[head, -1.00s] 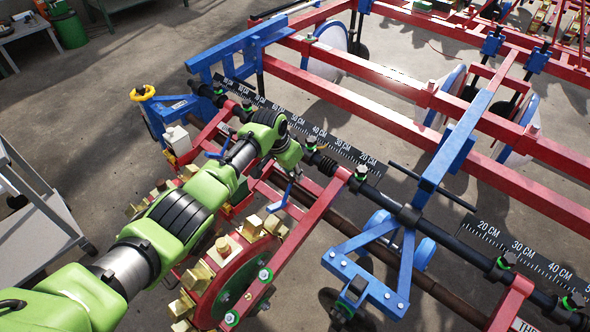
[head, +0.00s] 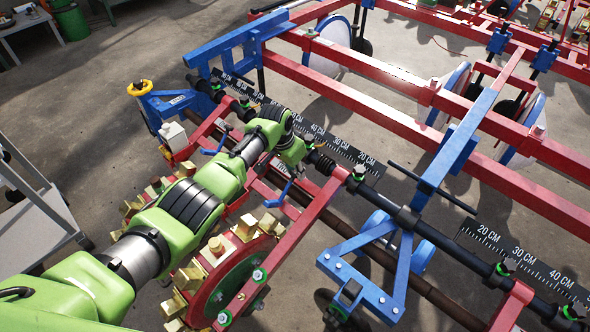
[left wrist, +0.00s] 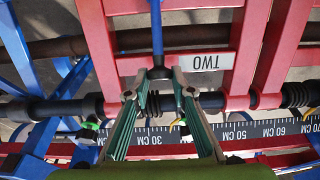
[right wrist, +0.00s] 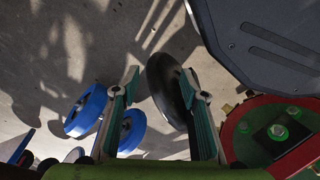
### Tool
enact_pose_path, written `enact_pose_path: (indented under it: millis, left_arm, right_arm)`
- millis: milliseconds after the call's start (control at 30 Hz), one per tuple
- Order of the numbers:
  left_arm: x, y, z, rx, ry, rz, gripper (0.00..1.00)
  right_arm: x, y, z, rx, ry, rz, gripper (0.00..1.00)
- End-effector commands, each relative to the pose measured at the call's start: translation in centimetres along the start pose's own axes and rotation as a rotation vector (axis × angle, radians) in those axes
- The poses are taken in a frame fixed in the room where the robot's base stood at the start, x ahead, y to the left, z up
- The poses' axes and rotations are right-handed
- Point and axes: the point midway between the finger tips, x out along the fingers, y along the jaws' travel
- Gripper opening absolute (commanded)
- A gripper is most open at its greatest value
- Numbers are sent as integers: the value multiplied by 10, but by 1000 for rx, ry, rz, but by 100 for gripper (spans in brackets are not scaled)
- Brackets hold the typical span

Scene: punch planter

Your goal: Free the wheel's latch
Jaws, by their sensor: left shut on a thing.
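The punch wheel (head: 262,290) is red and green with brass blocks around its rim, at the lower middle of the head view. Above it, a blue latch lever (head: 280,196) hangs by the red frame arms. In the left wrist view the blue bar (left wrist: 157,28) runs down to a dark end between my left fingertips.
A black toolbar (head: 455,253) with centimetre scales crosses the frame. A blue wheel bracket (head: 365,265) stands right of the punch wheel. Red beams (head: 370,95) lie behind. A grey cart (head: 42,200) is at the left. Bare floor (head: 80,110) lies at the upper left.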

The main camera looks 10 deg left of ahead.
Motion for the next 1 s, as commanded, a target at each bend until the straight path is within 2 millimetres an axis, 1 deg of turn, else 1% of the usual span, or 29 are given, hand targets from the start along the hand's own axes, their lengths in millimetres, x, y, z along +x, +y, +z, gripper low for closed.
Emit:
enact_pose_path:
  millis: [33,167,200,233,267,667,867,967,1000]
  left_arm:
    - [-2,1,-7,3,19,-1,0]
    - [-3,1,-8,3,20,-1,0]
    - [-3,1,-8,3,20,-1,28]
    - [-3,1,-8,3,19,-1,35]
    - [-3,1,-7,3,18,-1,39]
    - [-3,0,-4,1,11,-2,39]
    - [-16,0,-4,2,12,-1,39]
    - [-27,0,-3,3,12,-3,39]
    - [-34,0,-4,3,13,-3,39]
  right_arm:
    - [0,0,1,0,-1,0,40]
    - [1,0,1,0,-2,0,40]
    - [1,0,2,0,-2,-1,40]
    - [1,0,2,0,-3,-1,40]
    - [1,0,2,0,-4,-1,40]
    - [2,-3,6,-2,-9,-4,40]
    - [2,-2,4,-1,-6,-3,40]
    - [2,-2,4,-1,-6,-2,40]
    - [2,-1,4,-1,-6,-2,40]
